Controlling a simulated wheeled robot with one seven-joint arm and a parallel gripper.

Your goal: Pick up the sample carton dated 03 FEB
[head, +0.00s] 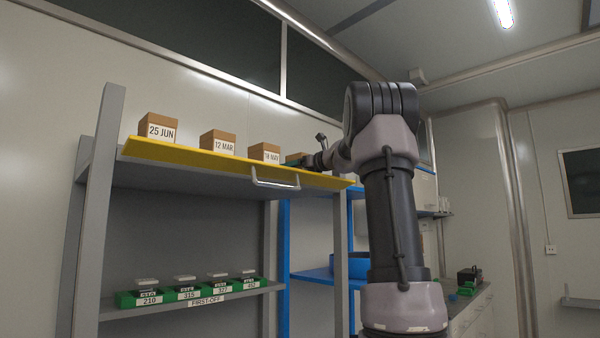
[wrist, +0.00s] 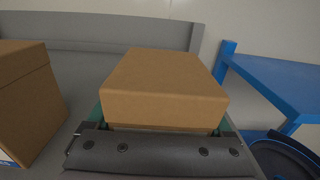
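A brown carton (wrist: 165,95) fills the middle of the wrist view, between the fingers of my gripper (wrist: 160,128). Its visible faces there carry no date. Green finger pads show close along both its sides; whether they press on it is not clear. In the head view the same carton (head: 296,157) stands at the right end of the top shelf row, partly behind my gripper (head: 308,162), and its label is hidden. Three other cartons read 25 JUN (head: 159,129), 12 MAR (head: 218,143) and 18 MAY (head: 264,153). No 03 FEB label is readable.
A yellow board (head: 200,158) with a white handle (head: 275,184) runs along the shelf front. A neighbouring carton (wrist: 30,100) stands close on the left in the wrist view. A blue rack (wrist: 275,85) is on the right. Green bins (head: 190,294) sit on the lower shelf.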

